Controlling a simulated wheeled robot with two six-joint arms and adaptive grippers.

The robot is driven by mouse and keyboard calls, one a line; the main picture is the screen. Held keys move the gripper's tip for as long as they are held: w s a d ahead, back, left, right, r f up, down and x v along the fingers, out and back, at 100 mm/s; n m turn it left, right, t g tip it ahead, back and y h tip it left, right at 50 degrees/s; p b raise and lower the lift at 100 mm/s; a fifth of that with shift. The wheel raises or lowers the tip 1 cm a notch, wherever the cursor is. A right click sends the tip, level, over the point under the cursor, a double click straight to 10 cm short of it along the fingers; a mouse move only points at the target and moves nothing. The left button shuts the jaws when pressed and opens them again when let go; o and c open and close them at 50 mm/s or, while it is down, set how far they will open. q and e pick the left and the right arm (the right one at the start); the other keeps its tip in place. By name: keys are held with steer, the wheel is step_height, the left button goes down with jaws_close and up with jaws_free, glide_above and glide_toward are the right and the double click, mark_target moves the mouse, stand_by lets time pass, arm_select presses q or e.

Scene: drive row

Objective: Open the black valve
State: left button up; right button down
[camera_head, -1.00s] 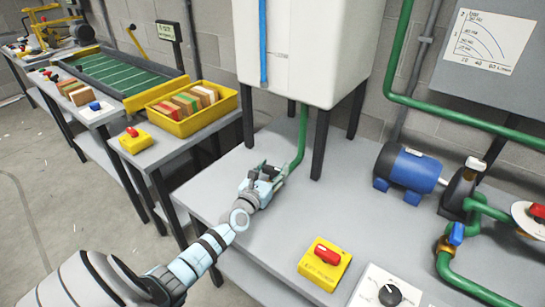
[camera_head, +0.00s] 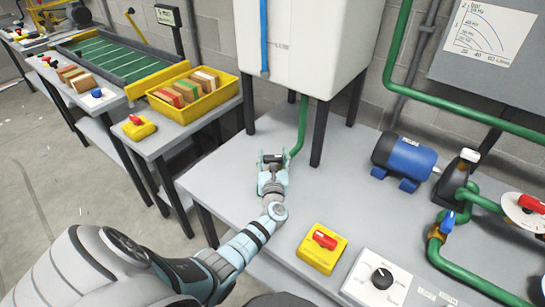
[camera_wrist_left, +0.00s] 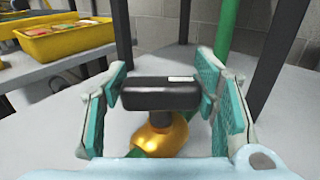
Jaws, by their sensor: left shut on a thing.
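The black valve is by the foot of the green pipe under the white tank. In the left wrist view its black handle (camera_wrist_left: 160,94) lies crosswise above a brass body (camera_wrist_left: 163,133). My left gripper (camera_wrist_left: 163,96) has its teal-padded fingers at the two ends of the handle and is shut on it. In the head view my left gripper (camera_head: 273,160) is at the valve on the grey bench, and its fingers hide most of the handle. My right gripper is not in view.
The white tank (camera_head: 300,45) stands on dark legs around the valve. A blue pump motor (camera_head: 405,160), a yellow box with a red switch (camera_head: 321,248) and a dial panel (camera_head: 376,280) are to the right. A yellow bin (camera_head: 194,108) is at left.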

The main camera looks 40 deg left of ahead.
arm_select(q)
steer(key=o, duration=1.2)
steer(key=shift+d, duration=0.1)
steer(key=v, duration=1.2)
